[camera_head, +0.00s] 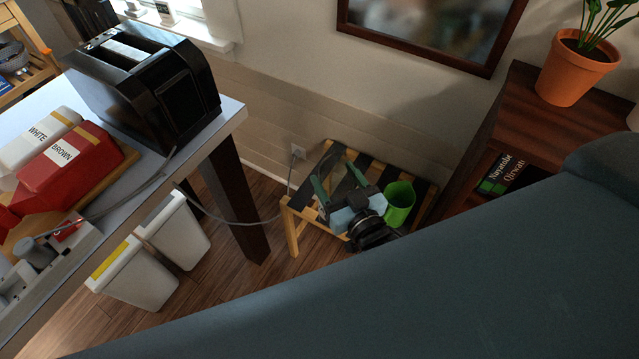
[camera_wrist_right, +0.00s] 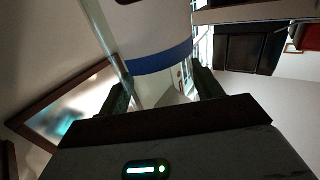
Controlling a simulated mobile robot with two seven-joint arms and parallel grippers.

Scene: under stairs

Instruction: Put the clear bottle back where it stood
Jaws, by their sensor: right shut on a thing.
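My right gripper (camera_head: 338,184) is over the slatted low table (camera_head: 296,206), beside the green cup (camera_head: 400,204). Its two green-edged fingers point toward the wall. In the right wrist view my right gripper (camera_wrist_right: 164,92) is shut on the clear bottle (camera_wrist_right: 158,85), which has a white part and a blue band (camera_wrist_right: 162,62) above the fingers. In the head view the bottle is hard to make out between the fingers. Whether it touches the slats cannot be told. My left gripper is not in view.
A dark wooden cabinet (camera_head: 513,108) with a potted plant (camera_head: 574,70) stands right of the low table. A black toaster (camera_head: 150,90), bread bags (camera_head: 68,158) and a hanging cable (camera_head: 240,222) are at left. White bins (camera_head: 135,275) stand on the floor.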

